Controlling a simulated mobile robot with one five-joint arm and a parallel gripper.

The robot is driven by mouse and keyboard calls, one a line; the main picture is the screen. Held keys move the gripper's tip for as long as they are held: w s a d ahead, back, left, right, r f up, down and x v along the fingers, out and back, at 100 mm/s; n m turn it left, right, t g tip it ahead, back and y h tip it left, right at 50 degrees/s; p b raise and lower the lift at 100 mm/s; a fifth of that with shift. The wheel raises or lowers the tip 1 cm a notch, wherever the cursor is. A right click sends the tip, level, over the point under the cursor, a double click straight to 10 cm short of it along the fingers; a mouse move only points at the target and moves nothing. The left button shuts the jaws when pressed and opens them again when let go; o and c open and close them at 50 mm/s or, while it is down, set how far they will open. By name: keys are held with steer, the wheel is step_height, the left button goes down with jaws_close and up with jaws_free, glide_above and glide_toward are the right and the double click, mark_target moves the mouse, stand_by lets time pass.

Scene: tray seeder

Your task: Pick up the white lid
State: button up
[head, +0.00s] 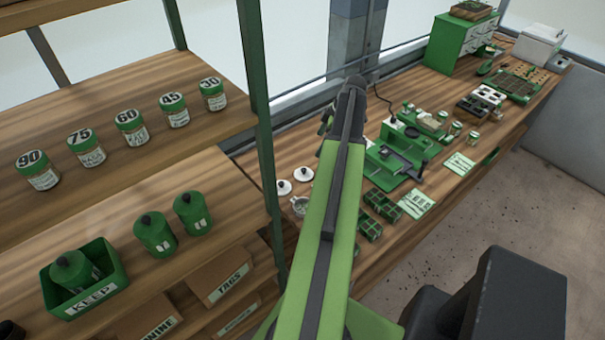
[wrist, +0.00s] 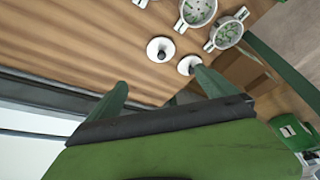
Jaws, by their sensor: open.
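Two round white lids with dark knobs lie flat on the wooden bench: one (head: 284,187) at the left and another (head: 303,174) just to its right in the head view. In the wrist view, one lid (wrist: 153,50) lies ahead, between the lines of my fingers, and the other (wrist: 184,66) lies right by the tip of the right finger. My gripper (wrist: 162,83) is open with nothing between its fingers. It is above the bench, apart from the first lid; whether the right finger touches the second cannot be told. In the head view my arm largely hides the gripper.
Pots with green bits (wrist: 198,11) (wrist: 228,33) stand beyond the lids. A green seeder (head: 400,155), seedling trays (head: 382,204) and cards (head: 416,204) fill the bench to the right. A shelf post (head: 258,110) and a shelf with numbered jars (head: 131,127) stand left.

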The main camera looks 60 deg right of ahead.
steer(key=b, duration=1)
glide_toward(304, 169)
steer(key=x, duration=0.5)
steer(key=shift+d+f, duration=0.1)
steer(key=shift+d, duration=0.15)
steer(key=b+x, duration=0.4)
steer(key=x, duration=0.1)
steer(key=shift+s+a+f+b, duration=0.1)
steer(key=shift+a+f+b, duration=0.05)
steer(key=shift+a+b, duration=0.15)
steer(key=shift+r, duration=0.2)
steer(key=shift+c, duration=0.5)
